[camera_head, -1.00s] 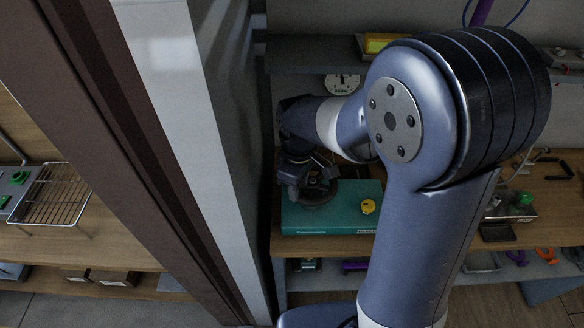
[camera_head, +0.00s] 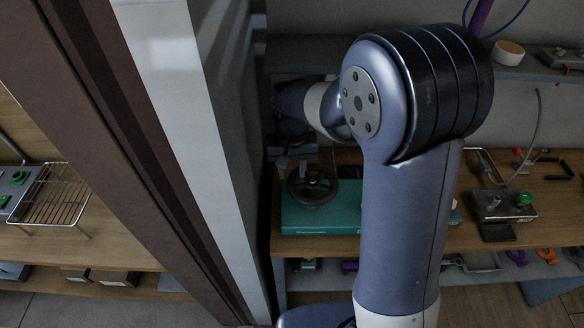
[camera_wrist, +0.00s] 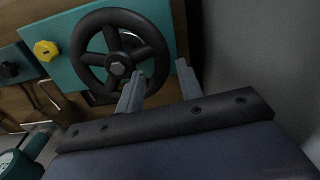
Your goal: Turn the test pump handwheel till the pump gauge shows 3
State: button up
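The test pump is a teal box (camera_head: 322,222) on the wooden bench, carrying a dark spoked handwheel (camera_head: 313,184). In the wrist view the handwheel (camera_wrist: 118,66) fills the upper left, with a yellow knob (camera_wrist: 45,50) on the teal top beside it. My gripper (camera_wrist: 159,70) is open, its two fingers apart. In that view the right part of the rim lies between the fingertips; I cannot tell whether they touch it. In the head view the gripper is dark and unclear above and behind the wheel. The pump gauge is hidden behind my arm.
A tall post and wall edge (camera_head: 165,110) stand close on the left. A wire rack (camera_head: 52,192) lies beyond it. A metal box with a green knob (camera_head: 503,204) sits on the bench to the right. A shelf with a cup (camera_head: 508,52) runs above.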

aim_at(292, 179)
jog(key=shift+f+b, duration=1.3)
jog(key=shift+f, duration=0.45)
jog(key=c, duration=0.6)
jog(key=o, duration=0.6)
